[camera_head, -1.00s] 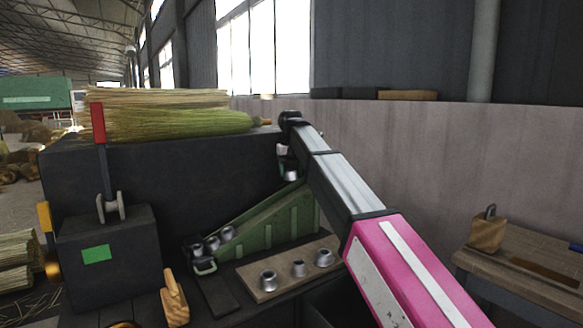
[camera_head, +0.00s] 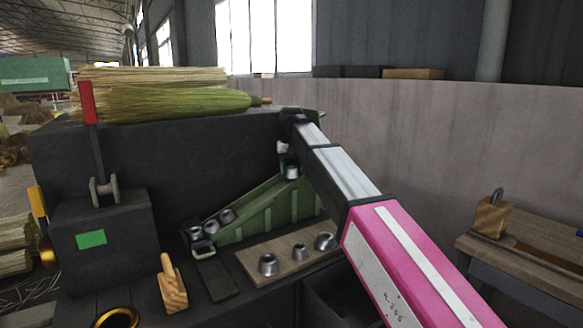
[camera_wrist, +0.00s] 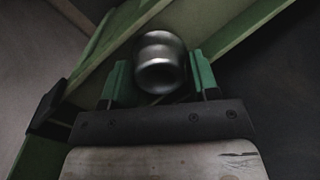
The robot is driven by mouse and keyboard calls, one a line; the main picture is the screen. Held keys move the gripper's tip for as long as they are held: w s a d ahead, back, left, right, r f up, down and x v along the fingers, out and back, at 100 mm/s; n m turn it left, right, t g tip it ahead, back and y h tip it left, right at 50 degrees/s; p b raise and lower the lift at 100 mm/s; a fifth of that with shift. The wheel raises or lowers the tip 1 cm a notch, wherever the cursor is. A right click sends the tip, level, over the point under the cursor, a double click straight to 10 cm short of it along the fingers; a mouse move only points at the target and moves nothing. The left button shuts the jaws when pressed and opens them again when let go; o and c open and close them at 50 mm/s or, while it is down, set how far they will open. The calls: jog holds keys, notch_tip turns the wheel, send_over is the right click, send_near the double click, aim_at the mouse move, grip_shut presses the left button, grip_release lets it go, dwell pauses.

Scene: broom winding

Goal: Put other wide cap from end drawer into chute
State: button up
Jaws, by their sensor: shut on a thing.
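My gripper (camera_head: 290,160) is at the raised upper end of the green chute (camera_head: 265,213). It is shut on a grey metal cap (camera_head: 292,172). In the wrist view the cap (camera_wrist: 160,62) sits between the green fingertips (camera_wrist: 160,80), with the chute's green rails (camera_wrist: 238,38) close behind it. I cannot tell whether the cap touches the chute. Several metal caps (camera_head: 211,226) rest at the chute's low end. An open dark drawer (camera_head: 345,300) shows under my arm, its inside mostly hidden.
Three metal caps (camera_head: 268,264) stand on a wooden board (camera_head: 290,257) in front of the chute. A wooden block with a peg (camera_head: 172,288) stands to the left. A red-handled lever (camera_head: 88,103) rises at far left. Broom straw (camera_head: 165,102) lies on the dark housing behind.

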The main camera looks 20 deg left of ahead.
jog(key=o, duration=1)
jog(key=shift+r, duration=0.1)
notch_tip(320, 180, up, 8)
jog(key=shift+f, duration=0.1)
dwell(0.3)
jog(key=shift+s, duration=0.1)
dwell(1.0)
